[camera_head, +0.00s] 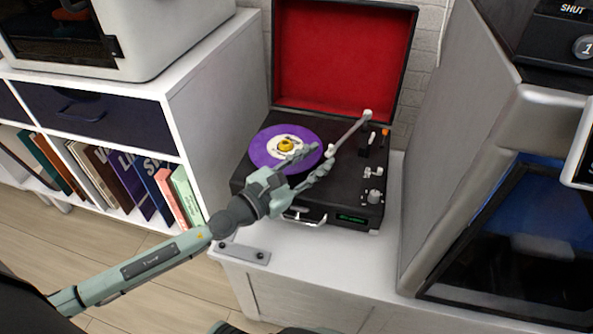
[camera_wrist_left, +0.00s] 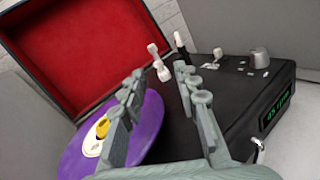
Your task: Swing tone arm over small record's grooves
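The small purple record (camera_head: 268,158) lies on the black turntable (camera_head: 345,190), with a yellow piece at its centre; it also shows in the left wrist view (camera_wrist_left: 75,160), partly behind a finger. The pale tone arm (camera_head: 350,132) slants from its pivot at the back right down toward the record's right edge. Its near end is partly hidden by my fingers. My left gripper (camera_head: 322,157) is open above the turntable's front, by that end. In the left wrist view the tone arm (camera_wrist_left: 159,65) shows between the spread fingertips; contact cannot be told. My right gripper is not in view.
The turntable's red-lined lid (camera_head: 340,55) stands open behind. Knobs (camera_head: 375,172) sit at its right, with a green-lit display (camera_head: 352,218) in front. A large grey machine (camera_head: 470,150) stands close on the right. A bookshelf (camera_head: 185,105) is on the left.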

